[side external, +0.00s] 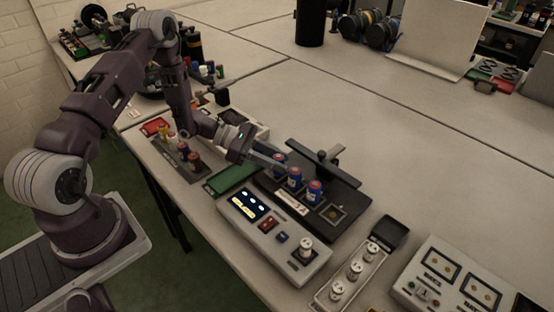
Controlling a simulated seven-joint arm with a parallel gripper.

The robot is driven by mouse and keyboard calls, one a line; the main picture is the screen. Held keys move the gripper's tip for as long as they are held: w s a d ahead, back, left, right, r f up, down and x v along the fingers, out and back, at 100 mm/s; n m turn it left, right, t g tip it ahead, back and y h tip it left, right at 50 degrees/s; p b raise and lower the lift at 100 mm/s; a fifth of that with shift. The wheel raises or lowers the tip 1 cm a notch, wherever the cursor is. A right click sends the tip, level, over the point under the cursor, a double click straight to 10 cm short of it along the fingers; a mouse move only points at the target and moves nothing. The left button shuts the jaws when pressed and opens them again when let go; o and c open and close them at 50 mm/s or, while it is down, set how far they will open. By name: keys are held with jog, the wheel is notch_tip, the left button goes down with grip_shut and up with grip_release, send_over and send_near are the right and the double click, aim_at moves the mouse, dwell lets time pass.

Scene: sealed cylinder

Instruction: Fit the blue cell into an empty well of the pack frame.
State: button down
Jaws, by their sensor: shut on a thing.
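My gripper (275,162) reaches in from the left and is shut on a blue cell (279,158) with a reddish top, at the left end of the dark pack frame (325,222). The held cell looks upright. I cannot tell whether it is seated in a well or just above it. Two similar blue cells, one in the middle (295,177) and one to the right (314,191), stand upright in the frame. A square well (337,213) at the frame's right end is empty. The fingers partly hide the held cell's lower side.
A dark cross-shaped bar (325,168) stands behind the cells. A grey control box (272,238) with a lit display is in front. A rack (178,152) with yellow, orange and brownish cells and a green board (232,178) lie left.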

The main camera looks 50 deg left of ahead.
jog(key=shift+f, duration=0.2)
jog(key=c, duration=1.1)
grip_release()
jog(key=shift+o, duration=0.2)
